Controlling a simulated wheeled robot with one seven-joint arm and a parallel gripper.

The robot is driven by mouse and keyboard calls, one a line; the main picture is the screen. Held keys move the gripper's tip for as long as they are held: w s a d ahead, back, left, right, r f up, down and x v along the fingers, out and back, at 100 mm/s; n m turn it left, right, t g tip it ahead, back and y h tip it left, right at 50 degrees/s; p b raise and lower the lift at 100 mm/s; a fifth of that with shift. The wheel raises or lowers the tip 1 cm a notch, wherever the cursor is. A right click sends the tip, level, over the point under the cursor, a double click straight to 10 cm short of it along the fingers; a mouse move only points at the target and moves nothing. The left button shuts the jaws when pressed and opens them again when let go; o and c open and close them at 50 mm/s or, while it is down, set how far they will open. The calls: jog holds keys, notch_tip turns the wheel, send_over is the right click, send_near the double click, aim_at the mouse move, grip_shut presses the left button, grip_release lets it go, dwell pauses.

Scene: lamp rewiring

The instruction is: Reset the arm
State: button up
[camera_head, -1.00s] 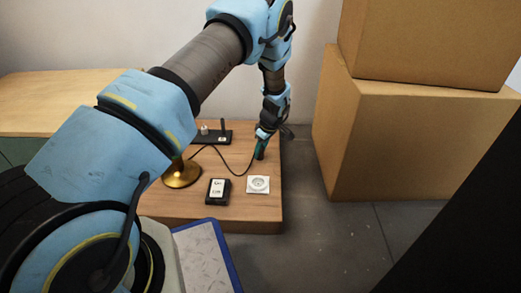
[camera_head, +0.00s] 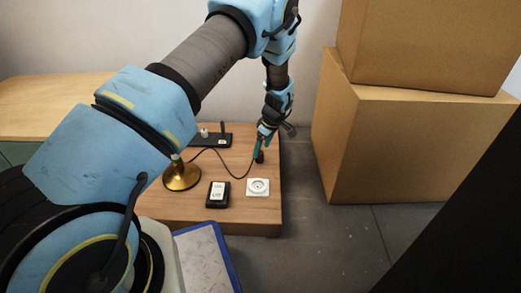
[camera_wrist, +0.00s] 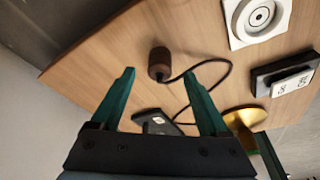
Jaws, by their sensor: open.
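My gripper (camera_head: 259,152) is at the right side of the wooden table, pointing down. In the wrist view my gripper (camera_wrist: 158,88) has its two green fingers spread, with nothing between the tips. A brown cylindrical piece with a black cable (camera_wrist: 160,64) stands on the table just beyond the fingertips, apart from them. In the head view this brown piece (camera_head: 260,157) is partly hidden by the fingers. The cable (camera_head: 233,171) runs left across the table toward the brass lamp base (camera_head: 181,176), which my arm partly covers.
A white round socket (camera_head: 258,187) and a black box with a white label (camera_head: 218,194) lie on the wooden table (camera_head: 236,213) near its front. A black tray (camera_head: 212,139) with small parts is at the back. Cardboard boxes (camera_head: 398,143) stand right; floor between is clear.

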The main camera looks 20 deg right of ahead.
jog(key=a+p+v, duration=0.1)
jog(key=p+v, duration=0.1)
jog(key=v, duration=0.5)
jog(key=shift+d, duration=0.45)
jog(key=a+r+m+g+h+p, duration=0.1)
jog(key=a+r+m+p, duration=0.35)
jog(key=a+r, duration=1.75)
jog(key=s+a+r+m+p, duration=0.3)
jog(key=s+a+r+p, duration=0.3)
jog(key=s+a+r, duration=0.75)
notch_tip(320, 180, up, 36)
jog(key=a+p, duration=0.2)
jog(key=p, duration=3.5)
jog(key=shift+s+a+h, duration=0.15)
jog(key=shift+a+h, duration=0.05)
jog(key=shift+h, duration=0.2)
